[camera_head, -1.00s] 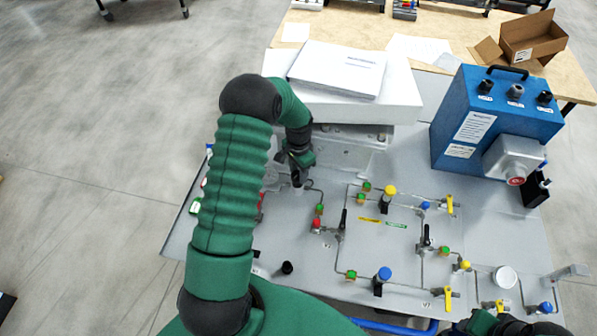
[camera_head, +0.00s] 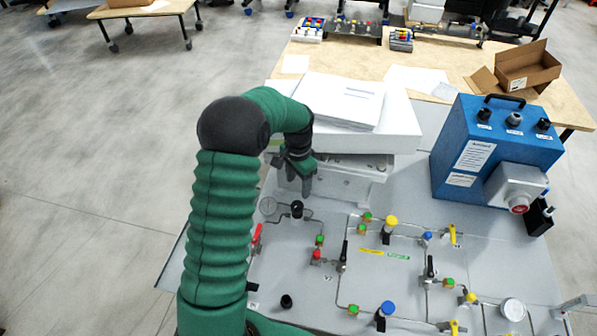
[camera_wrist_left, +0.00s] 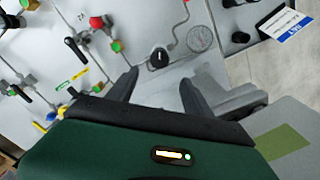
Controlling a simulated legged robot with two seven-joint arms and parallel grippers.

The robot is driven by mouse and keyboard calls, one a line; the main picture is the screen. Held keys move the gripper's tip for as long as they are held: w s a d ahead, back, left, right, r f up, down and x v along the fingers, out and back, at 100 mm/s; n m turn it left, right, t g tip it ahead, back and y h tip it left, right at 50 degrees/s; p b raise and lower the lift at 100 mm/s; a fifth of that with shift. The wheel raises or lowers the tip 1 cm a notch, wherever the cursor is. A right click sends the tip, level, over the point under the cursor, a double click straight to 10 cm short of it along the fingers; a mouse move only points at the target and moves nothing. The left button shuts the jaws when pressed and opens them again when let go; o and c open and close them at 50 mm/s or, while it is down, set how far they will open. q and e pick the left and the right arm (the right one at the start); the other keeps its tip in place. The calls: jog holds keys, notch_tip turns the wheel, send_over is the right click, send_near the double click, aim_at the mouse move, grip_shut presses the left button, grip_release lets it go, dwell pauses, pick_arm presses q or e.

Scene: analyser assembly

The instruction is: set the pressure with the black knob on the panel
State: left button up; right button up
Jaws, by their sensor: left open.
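The black knob (camera_head: 297,208) stands upright on the grey panel (camera_head: 330,290), beside a round pressure gauge (camera_head: 268,206). In the left wrist view the knob (camera_wrist_left: 159,58) carries a white mark on top, and the gauge (camera_wrist_left: 199,38) lies to its right; its reading is too small to tell. My left gripper (camera_head: 304,190) hangs above and just behind the knob, apart from it. In the left wrist view its two fingers (camera_wrist_left: 160,88) are spread and empty, with the knob beyond the gap between their tips. My right gripper is not in view.
A red-handled valve (camera_head: 257,236) and a second black knob (camera_head: 286,301) are nearby on the panel. Several coloured valves and thin pipes lie to the right. A white box with papers (camera_head: 400,130) stands behind the gripper; a blue unit (camera_head: 460,130) stands back right.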

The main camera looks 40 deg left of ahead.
pick_arm(q)
notch_tip(320, 180, up, 7)
jog(key=shift+f, duration=0.2)
jog(key=s+d+f+n+t, duration=0.1)
jog(key=s+d+f, duration=0.1)
jog(key=s+d, duration=0.5)
jog(key=s+d+f+n+t, duration=0.1)
jog(key=s+d, duration=0.5)
jog(key=d, duration=0.7)
jog(key=shift+s+f+t, duration=0.3)
jog(key=shift+s+f, duration=0.05)
jog(key=shift+f, duration=0.1)
